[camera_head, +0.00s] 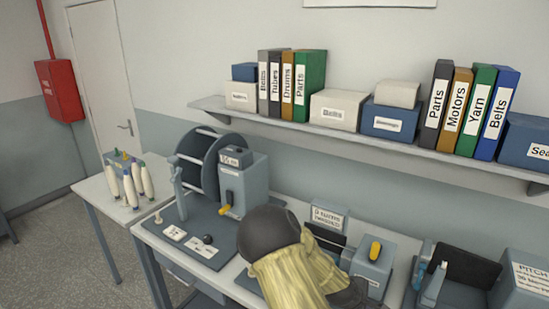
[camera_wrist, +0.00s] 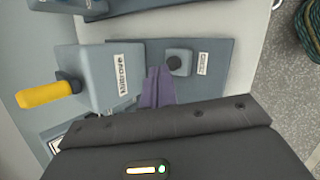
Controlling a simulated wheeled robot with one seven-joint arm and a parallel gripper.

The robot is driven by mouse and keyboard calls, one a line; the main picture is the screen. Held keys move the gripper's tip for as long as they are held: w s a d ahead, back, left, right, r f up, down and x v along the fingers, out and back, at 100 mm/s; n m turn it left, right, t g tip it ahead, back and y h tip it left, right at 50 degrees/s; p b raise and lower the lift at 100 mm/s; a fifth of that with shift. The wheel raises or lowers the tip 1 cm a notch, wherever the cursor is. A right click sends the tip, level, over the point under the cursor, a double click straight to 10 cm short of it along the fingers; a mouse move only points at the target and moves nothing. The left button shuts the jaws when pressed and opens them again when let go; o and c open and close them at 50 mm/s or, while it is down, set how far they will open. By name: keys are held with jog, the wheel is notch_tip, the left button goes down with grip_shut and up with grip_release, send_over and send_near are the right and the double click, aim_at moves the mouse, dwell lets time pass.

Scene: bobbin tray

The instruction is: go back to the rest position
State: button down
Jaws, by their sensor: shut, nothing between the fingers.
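My gripper (camera_wrist: 158,86) shows in the wrist view as two dark purplish fingers close together, shut and empty. It is over a workbench, in front of a dark base plate (camera_wrist: 208,70) with a small grey block and black knob (camera_wrist: 178,62). In the head view my arm, with a yellowish cover, reaches over the bench at the lower middle and hides the fingers. No object shows in my grip. Several pale bobbins (camera_head: 131,188) stand in a tray on the left side table, apart from my arm.
A grey machine with a yellow lever (camera_wrist: 45,94) is left of the fingers; it also shows in the head view (camera_head: 375,255). A winder with dark discs (camera_head: 200,160) stands left of my arm. A shelf (camera_head: 350,143) with binders and boxes runs above the bench. Floor is open at lower left.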

jog(key=s+a+r+m+g+y+b, duration=0.1)
jog(key=s+a+r+m+y, duration=0.5)
jog(key=s+a+r+m, duration=0.6)
jog(key=s+r, duration=0.1)
jog(key=s, duration=0.3)
jog(key=shift+a+r+m+y+b, duration=0.3)
jog(key=shift+m, duration=0.1)
